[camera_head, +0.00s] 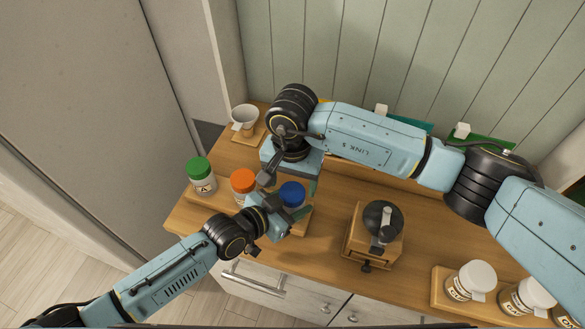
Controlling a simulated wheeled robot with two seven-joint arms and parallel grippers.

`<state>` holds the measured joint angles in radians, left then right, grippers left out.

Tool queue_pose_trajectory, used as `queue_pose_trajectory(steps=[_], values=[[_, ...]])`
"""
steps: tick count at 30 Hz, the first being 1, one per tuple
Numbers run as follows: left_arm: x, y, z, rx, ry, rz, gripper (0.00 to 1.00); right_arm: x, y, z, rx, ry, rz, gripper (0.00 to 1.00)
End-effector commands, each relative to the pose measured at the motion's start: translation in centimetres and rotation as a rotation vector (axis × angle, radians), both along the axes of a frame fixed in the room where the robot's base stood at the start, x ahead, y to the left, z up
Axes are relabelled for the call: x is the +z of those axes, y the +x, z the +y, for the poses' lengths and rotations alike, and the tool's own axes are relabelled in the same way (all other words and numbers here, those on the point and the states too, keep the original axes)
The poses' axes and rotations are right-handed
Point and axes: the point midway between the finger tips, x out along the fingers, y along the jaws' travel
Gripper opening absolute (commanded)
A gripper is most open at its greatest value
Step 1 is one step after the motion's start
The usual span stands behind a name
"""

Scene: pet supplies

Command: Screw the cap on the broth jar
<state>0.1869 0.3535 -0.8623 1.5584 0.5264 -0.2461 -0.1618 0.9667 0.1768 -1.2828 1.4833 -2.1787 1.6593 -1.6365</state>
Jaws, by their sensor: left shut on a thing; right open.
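A jar with a blue cap (292,194) stands at the right end of a row on the wooden counter, its body mostly hidden by my grippers. My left gripper (287,213) reaches in from the front left and is shut on this jar below the cap. My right gripper (290,181) points down from above and behind, open, with its fingers close around the blue cap. I cannot tell whether they touch it, nor whether the cap is seated. An orange-capped jar (243,182) and a green-capped jar (199,171) stand to the left. I cannot tell which jar holds broth.
A grinder-like wooden box (366,243) with a dark round top stands right of the jars. White-lidded jars (470,280) stand on a wooden holder at the lower right. Drawers (290,299) lie below the counter's front edge.

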Motion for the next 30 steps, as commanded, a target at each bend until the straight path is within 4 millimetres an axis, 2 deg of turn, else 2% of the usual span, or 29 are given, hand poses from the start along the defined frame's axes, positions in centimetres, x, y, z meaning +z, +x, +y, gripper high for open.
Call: queue_pose_trajectory(steps=[1,6,18,28,30], values=[[-0.1,0.0,0.1,0.0,0.003,0.001,0.0,-0.8,-0.1,0.0,0.0,-0.001,0.004,0.69],[-0.1,0.0,0.1,0.0,0.003,0.001,0.0,-2.5,0.0,0.0,0.0,0.0,0.001,0.69],[-0.1,0.0,0.1,0.0,0.003,0.001,0.0,-3.1,0.0,0.0,0.001,0.0,0.0,0.68],[-0.1,0.0,0.1,0.0,0.003,0.001,0.0,-3.1,0.0,0.0,0.001,0.0,0.0,0.25],[-0.1,0.0,0.1,0.0,0.003,0.001,0.0,-3.1,0.0,0.0,-0.001,0.0,0.0,0.24]])
